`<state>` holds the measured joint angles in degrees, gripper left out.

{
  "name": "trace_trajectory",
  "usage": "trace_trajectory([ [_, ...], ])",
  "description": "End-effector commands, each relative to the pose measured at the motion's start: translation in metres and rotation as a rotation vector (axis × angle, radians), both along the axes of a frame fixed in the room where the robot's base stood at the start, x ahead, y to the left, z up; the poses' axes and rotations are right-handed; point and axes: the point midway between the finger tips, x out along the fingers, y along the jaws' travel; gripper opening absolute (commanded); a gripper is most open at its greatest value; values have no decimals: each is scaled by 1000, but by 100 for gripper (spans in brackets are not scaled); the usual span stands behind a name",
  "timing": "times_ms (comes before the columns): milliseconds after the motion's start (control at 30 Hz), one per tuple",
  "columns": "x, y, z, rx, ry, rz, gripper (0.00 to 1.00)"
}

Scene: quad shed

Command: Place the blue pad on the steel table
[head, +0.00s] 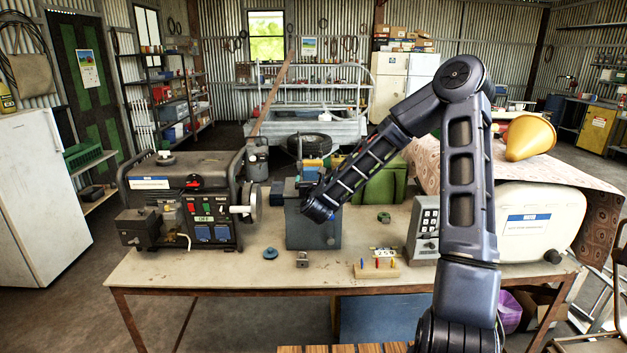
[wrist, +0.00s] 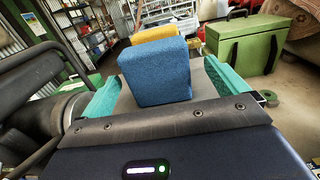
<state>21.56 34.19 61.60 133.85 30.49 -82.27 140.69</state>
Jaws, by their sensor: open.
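The blue pad (wrist: 157,72) is a thick, fabric-like block standing upright between the two teal fingers of my gripper (wrist: 160,78) in the wrist view. The fingers are open, with a gap visible on each side of the pad. In the head view the blue pad (head: 309,173) shows only partly, at the top of a grey-blue box (head: 313,232), beside my gripper (head: 306,196); my arm hides some of it. The long table (head: 190,272) has a pale worn top and rust-brown legs. I cannot tell whether it is the steel table.
A yellow block (wrist: 160,50) stands just behind the pad. A green case (wrist: 245,45) stands to its right. A generator-like machine (head: 190,200) fills the table's left; a keypad box (head: 424,230) and cream machine (head: 525,222) stand right. The front edge has small parts and a peg block (head: 377,269).

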Motion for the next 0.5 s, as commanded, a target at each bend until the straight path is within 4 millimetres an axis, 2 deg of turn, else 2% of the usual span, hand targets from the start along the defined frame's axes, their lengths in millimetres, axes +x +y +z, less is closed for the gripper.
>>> trace_trajectory([
  [133,12,1,0,0,0,-1,98],
  [333,39,4,0,1,-1,-1,98],
  [500,52,3,0,-1,0,-1,98],
])
